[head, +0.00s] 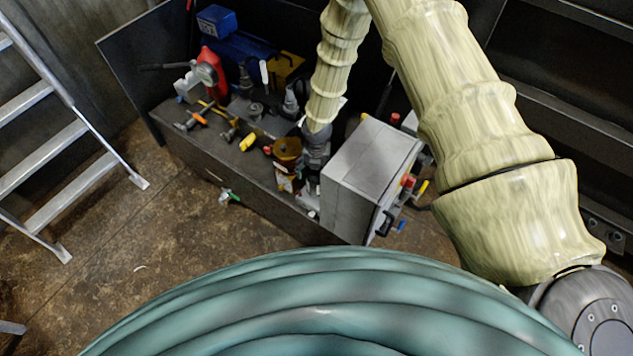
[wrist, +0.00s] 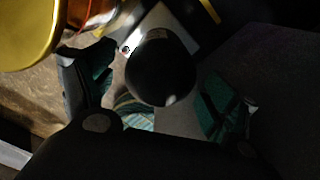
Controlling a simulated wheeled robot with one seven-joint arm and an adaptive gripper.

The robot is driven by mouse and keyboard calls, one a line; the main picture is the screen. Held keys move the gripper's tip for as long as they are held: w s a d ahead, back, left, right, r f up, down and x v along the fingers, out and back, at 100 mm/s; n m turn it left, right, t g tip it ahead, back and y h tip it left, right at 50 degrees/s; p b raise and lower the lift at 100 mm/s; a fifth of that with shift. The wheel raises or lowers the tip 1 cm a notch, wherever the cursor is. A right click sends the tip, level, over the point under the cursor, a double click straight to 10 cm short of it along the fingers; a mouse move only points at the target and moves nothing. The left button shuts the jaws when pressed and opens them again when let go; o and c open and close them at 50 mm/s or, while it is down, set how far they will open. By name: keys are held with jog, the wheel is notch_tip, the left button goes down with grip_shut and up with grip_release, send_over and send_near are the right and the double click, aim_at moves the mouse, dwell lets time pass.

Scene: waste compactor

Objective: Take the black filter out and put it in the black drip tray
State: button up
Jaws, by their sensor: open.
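A black rounded part (wrist: 160,72), which looks like the black filter, sits in the middle of the wrist view below a pale plate. My gripper (wrist: 152,92) is open, with one dark, green-padded finger on each side of this part. Gaps show between the part and both fingers, so nothing is gripped. In the head view my arm reaches down to the bench between an amber-topped unit and a grey cabinet; my gripper's fingers and the filter are hidden or too small to tell there. I cannot make out the black drip tray in either view.
The amber-topped unit (head: 287,150) stands close left of my wrist, and a gold round surface (wrist: 28,30) fills the wrist view's upper left. The grey cabinet (head: 368,170) stands close right. Valves and a red part (head: 212,70) crowd the bench. A ladder (head: 60,130) is left.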

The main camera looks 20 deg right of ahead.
jog(key=m, duration=0.5)
jog(key=shift+m+b, duration=0.3)
jog(key=c, duration=1.1)
jog(key=n+p, duration=0.1)
jog(key=n, duration=0.4)
jog(key=shift+r+n+p, duration=0.15)
jog(key=shift+n+p, duration=0.2)
jog(key=shift+n, duration=0.65)
jog(key=n, duration=0.3)
jog(key=shift+p, duration=0.35)
jog(key=shift+n, duration=0.3)
